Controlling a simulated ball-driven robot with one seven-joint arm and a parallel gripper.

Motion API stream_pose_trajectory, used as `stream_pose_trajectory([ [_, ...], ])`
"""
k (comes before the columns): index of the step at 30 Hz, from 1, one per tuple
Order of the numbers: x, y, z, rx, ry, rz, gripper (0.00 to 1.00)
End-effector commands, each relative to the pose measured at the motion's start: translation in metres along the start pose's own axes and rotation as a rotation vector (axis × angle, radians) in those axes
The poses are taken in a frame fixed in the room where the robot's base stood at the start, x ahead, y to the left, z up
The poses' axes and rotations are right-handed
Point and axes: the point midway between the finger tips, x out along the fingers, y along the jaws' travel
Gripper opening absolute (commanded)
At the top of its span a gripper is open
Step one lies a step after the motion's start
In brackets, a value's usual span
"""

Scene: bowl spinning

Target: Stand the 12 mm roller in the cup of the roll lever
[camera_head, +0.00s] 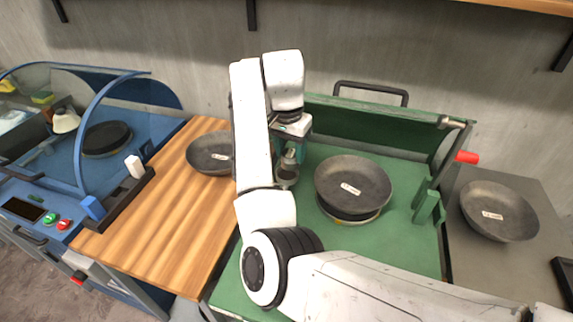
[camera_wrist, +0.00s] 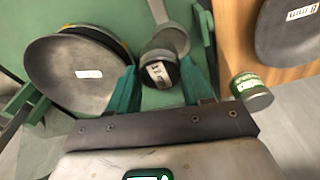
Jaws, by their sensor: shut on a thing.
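My gripper (camera_wrist: 157,88) has its two green fingers shut on a dark roller with a white label (camera_wrist: 158,72) in the wrist view. In the head view my gripper (camera_head: 289,152) points down over the left part of the green machine, with the roller below it. A grey lever (camera_wrist: 172,36) lies just beyond the roller in the wrist view. The roller covers part of the lever's near end, so I cannot tell whether it touches the cup. A second roller with a green label (camera_wrist: 250,91) stands to the right of the fingers.
A grey bowl (camera_head: 353,180) sits on the green machine (camera_head: 410,245), right of my gripper. Another bowl (camera_head: 208,154) lies on the wooden table (camera_head: 165,225), and one (camera_head: 498,211) on the grey table. A red handle (camera_head: 467,157) sticks out at the machine's right.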

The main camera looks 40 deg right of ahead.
Motion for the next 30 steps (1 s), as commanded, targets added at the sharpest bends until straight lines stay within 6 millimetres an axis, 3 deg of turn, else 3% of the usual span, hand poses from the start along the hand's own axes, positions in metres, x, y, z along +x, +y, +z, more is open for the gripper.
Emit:
stream_pose_trajectory([
  [11, 0.026, -0.018, -0.011, -0.001, 0.002, -0.003, 0.0],
  [18, 0.051, -0.018, -0.007, 0.0, 0.002, -0.004, 0.0],
  [30, 0.057, -0.017, -0.007, 0.0, 0.003, -0.004, 0.0],
])
